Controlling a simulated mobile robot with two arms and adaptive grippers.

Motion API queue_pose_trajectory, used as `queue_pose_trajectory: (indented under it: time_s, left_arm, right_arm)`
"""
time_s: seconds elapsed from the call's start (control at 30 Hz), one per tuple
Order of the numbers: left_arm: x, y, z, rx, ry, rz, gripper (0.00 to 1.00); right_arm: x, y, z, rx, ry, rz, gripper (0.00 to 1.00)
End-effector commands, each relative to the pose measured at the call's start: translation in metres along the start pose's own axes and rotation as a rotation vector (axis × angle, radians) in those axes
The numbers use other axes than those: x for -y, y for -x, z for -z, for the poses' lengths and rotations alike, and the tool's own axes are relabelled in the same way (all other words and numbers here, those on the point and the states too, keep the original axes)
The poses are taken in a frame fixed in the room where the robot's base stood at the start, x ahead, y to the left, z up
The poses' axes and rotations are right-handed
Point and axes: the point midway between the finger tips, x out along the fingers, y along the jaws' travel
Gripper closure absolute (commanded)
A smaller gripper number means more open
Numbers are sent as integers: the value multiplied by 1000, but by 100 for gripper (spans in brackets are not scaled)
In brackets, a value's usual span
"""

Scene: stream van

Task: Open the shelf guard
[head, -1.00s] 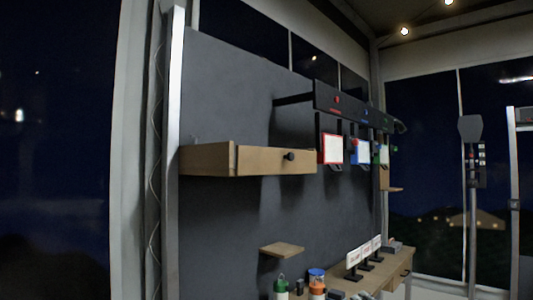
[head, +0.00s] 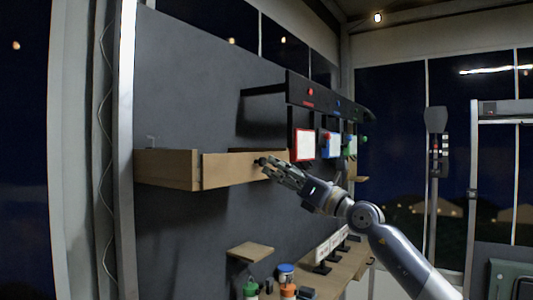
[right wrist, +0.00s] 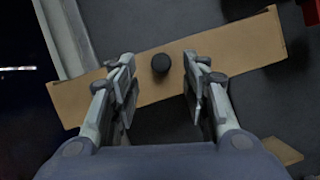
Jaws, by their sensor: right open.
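The shelf guard (head: 230,170) is a light wooden front panel on the wall shelf (head: 165,168), standing upright along the shelf's front. In the right wrist view the guard (right wrist: 235,47) runs diagonally across the picture. Its round black knob (right wrist: 161,63) lies between my right gripper's two fingers, with a visible gap on each side. My right gripper (head: 268,164) is open at the knob's end of the guard. In the head view its fingers largely cover the knob. My left gripper is not in view.
A dark rail (head: 330,98) with coloured markers and framed white panels hangs right of the shelf. Below are a small wooden ledge (head: 250,251) and a counter (head: 350,268) with cups and signs.

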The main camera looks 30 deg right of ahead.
Motion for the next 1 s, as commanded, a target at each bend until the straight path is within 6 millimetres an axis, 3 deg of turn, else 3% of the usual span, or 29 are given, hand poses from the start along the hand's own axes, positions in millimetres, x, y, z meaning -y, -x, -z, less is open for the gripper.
queue_pose_trajectory:
  time_s: [0.1, 0.3, 0.67, 0.87, 1.0]
  left_arm:
    - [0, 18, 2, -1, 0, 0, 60]
    - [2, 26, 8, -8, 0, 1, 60]
    - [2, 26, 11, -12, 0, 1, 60]
    - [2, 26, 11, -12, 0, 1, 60]
    - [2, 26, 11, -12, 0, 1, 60]
  right_arm:
    - [-2, -24, -5, 2, -4, -2, 57]
    - [0, -43, -2, 2, -2, 0, 57]
    - [1, -47, 1, 0, 0, 1, 57]
    - [1, -47, 1, 0, 0, 1, 100]
    - [1, -47, 0, 1, 0, 1, 100]
